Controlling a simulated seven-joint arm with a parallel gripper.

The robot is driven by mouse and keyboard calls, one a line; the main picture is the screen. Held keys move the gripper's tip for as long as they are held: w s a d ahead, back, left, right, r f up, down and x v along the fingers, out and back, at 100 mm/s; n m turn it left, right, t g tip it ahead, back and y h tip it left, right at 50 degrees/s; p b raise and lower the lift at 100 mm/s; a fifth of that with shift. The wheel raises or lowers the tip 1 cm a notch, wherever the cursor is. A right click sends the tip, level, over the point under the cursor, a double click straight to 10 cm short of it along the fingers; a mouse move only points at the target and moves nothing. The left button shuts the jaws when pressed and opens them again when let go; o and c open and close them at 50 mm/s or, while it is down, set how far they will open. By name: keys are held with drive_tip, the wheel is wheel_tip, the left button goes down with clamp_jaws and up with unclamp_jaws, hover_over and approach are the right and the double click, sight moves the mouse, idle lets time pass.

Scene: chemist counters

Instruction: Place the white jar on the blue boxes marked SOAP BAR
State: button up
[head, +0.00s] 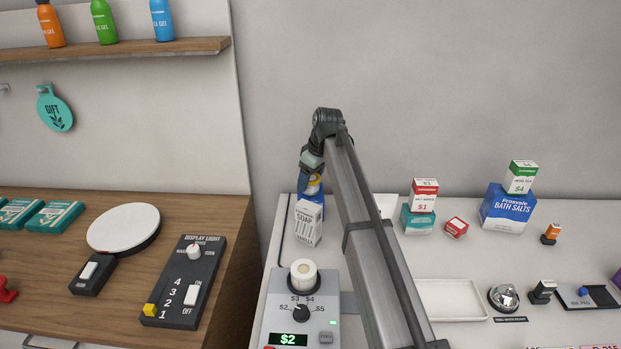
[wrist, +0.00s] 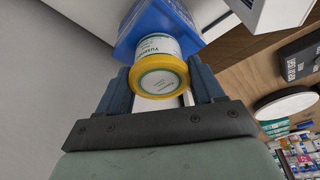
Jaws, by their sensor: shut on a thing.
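My gripper (head: 312,178) is at the back of the white counter, above a blue box (head: 318,197) that is mostly hidden behind a white box with SOAP lettering. In the wrist view my gripper (wrist: 160,72) is shut on the white jar (wrist: 157,46), which has a yellow end and a green-lettered label. In the wrist view the blue box (wrist: 140,22) is right beyond the jar. I cannot tell whether they touch, and SOAP BAR lettering is not readable on it.
The white SOAP box (head: 307,224) stands in front of the blue box. A dial device (head: 330,305) with a white roll is nearer. Right of my arm are teal and red boxes (head: 418,221), a bath salts box (head: 506,213) and an empty tray (head: 450,300). A wooden counter (head: 215,225) is left.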

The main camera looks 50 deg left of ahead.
drive_tip(key=shift+f, duration=0.1)
drive_tip(key=o, duration=1.1)
drive_tip(key=v, duration=1.2)
